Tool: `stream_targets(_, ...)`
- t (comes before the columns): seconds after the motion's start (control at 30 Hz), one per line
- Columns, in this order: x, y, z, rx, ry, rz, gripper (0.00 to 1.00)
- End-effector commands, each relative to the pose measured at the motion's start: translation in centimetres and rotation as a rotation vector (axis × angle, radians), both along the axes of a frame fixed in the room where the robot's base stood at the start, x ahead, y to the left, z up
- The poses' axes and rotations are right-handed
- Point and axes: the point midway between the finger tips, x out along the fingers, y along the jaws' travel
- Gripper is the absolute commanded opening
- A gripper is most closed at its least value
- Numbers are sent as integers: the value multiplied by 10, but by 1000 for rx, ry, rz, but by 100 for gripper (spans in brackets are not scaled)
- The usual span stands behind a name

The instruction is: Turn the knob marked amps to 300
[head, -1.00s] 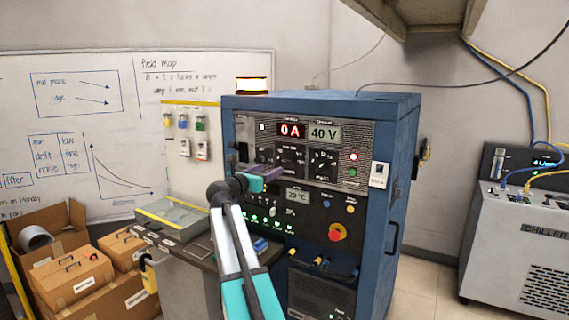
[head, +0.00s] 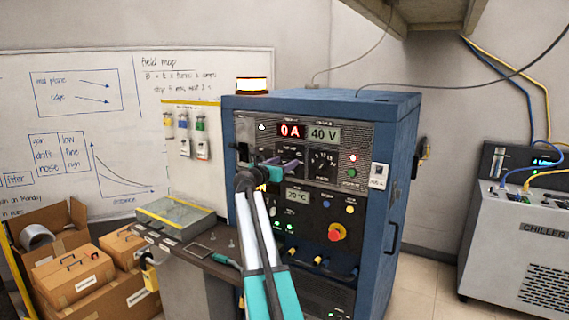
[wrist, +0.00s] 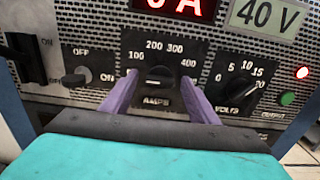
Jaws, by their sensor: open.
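The amps knob (wrist: 158,77) is black and sits on a dark plate marked 100, 200, 300 and 400, with AMPS below it. Its pointer direction is hard to make out. My gripper (wrist: 158,84) is open, with one purple finger to the left of the knob and one to the right; I cannot tell whether either touches it. In the head view my gripper (head: 292,167) is at the front of the blue power cabinet (head: 378,200), partly covering the amps plate (head: 290,153). The red display (head: 291,131) reads 0 A.
The volts knob (wrist: 234,92) is close to the right finger. An off/on switch (wrist: 75,79) lies to the left. A red emergency button (head: 337,232) sits lower on the cabinet. A bench (head: 190,246) stands left of it, and a chiller (head: 525,230) stands at right.

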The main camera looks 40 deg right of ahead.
Motion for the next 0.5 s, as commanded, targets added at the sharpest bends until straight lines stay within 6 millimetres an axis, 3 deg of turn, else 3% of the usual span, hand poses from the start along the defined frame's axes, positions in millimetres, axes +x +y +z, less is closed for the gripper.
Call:
stream_targets(0.33, 0, -3, 0, 0, 0, -1, 55)
stream_targets(0.5, 0, -3, 0, 0, 0, -1, 28)
